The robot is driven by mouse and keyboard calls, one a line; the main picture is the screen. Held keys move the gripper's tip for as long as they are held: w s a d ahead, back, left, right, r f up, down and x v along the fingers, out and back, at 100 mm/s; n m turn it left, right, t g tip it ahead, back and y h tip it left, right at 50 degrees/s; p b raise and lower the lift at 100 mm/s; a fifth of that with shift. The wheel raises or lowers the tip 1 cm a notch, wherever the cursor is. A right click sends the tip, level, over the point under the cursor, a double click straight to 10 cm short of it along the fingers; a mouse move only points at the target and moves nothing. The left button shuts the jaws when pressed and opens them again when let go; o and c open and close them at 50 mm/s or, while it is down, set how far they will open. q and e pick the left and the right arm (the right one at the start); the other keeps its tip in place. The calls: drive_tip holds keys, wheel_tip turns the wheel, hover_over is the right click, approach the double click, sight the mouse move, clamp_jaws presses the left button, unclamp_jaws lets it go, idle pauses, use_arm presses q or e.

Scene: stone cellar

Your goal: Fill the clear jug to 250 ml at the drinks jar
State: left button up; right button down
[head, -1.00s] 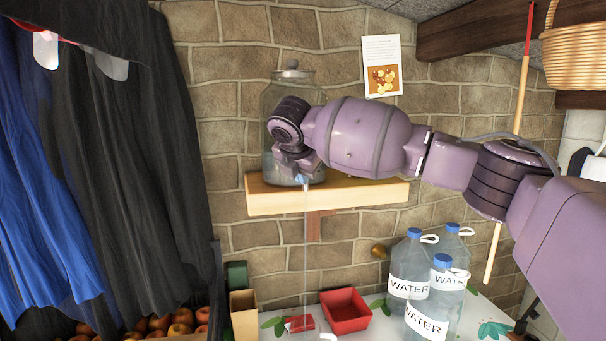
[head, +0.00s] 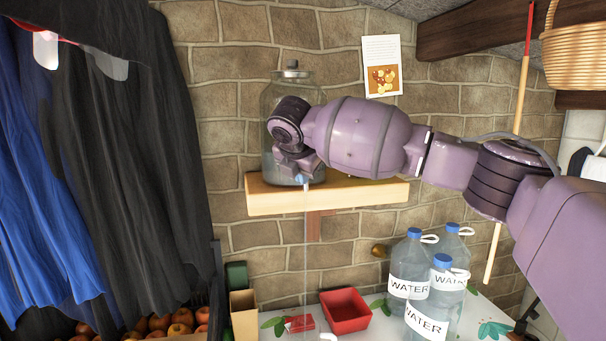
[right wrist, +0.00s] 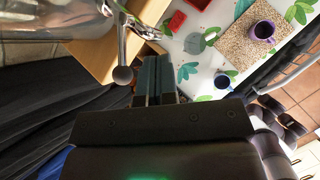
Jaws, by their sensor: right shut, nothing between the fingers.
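The glass drinks jar (head: 292,82) stands on a wooden shelf, with liquid in its lower part. My right gripper (head: 301,178) is at the jar's tap, shut and empty. In the right wrist view its closed fingers (right wrist: 155,82) are beside the metal tap lever with a round knob (right wrist: 122,75), apart from it as far as I can tell. A thin pale stream (head: 305,255) falls from the tap. A clear round outline on the table looks like the jug (right wrist: 195,42) from above. Its fill level cannot be read. My left gripper is out of view.
The wooden shelf (head: 350,194) is fixed to the stone wall. On the table below are a red tray (head: 345,310), a small red box (head: 299,323) and several water bottles (head: 427,312). The right wrist view shows a purple mug (right wrist: 263,30). Dark cloths hang at left.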

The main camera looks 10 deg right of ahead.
drive_tip(key=shift+w+a, duration=0.1)
drive_tip(key=shift+w+a, duration=0.5)
drive_tip(key=shift+w, duration=0.2)
idle(4.2)
drive_tip(key=shift+w+a, duration=0.6)
drive_tip(key=shift+w, duration=0.2)
drive_tip(key=shift+s+r, duration=0.2)
drive_tip(key=shift+r, duration=1.55)
drive_tip(key=shift+s+r, duration=0.15)
drive_tip(key=shift+r, duration=1.6)
drive_tip(key=shift+d, duration=0.1)
